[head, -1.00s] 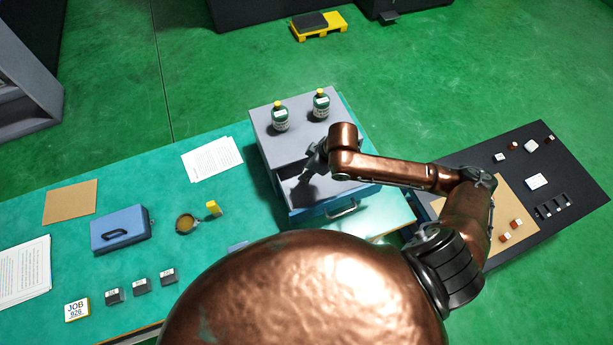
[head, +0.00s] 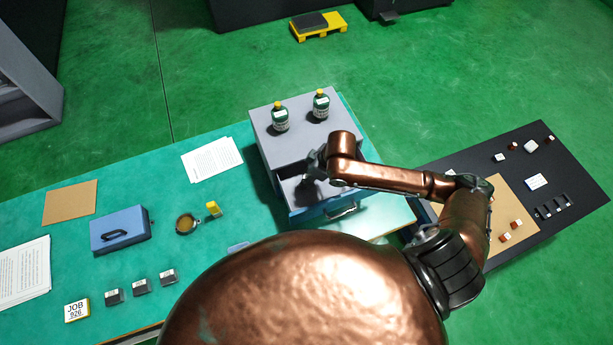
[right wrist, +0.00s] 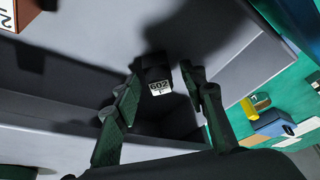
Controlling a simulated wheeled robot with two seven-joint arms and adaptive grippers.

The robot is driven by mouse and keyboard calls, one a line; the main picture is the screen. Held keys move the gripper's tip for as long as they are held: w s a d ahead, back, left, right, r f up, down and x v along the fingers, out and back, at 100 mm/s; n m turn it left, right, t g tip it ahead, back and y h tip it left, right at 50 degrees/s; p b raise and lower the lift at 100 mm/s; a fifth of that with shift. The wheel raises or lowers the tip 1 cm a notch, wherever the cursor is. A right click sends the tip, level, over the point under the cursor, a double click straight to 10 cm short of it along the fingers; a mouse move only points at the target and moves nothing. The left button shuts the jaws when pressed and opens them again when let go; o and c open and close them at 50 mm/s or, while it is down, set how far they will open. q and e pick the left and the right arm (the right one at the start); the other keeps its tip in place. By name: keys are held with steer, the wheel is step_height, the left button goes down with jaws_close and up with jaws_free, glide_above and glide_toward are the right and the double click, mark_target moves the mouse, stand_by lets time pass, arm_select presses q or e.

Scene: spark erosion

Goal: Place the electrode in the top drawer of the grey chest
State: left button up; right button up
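The grey chest (head: 292,143) stands at the right end of the teal bench, its top drawer (head: 287,183) pulled open. My right gripper (head: 310,178) is down at the open drawer. In the right wrist view, the two dark fingers of my right gripper (right wrist: 163,100) are spread. A dark block with a white label reading 602 (right wrist: 160,80) lies between and beyond the fingertips, with gaps on both sides. An orange-brown block with a white label (right wrist: 12,12) is cut off at the top left corner. My left gripper is not in view.
Two green bottles with yellow caps (head: 280,117) (head: 321,104) stand on the chest top. A blue case (head: 120,230), papers and small dark blocks (head: 141,286) lie on the bench. A dark table (head: 535,180) at right holds small labelled pieces.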

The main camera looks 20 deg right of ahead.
steer(key=p+v, duration=0.1)
steer(key=v, duration=1.1)
steer(key=shift+r, duration=0.15)
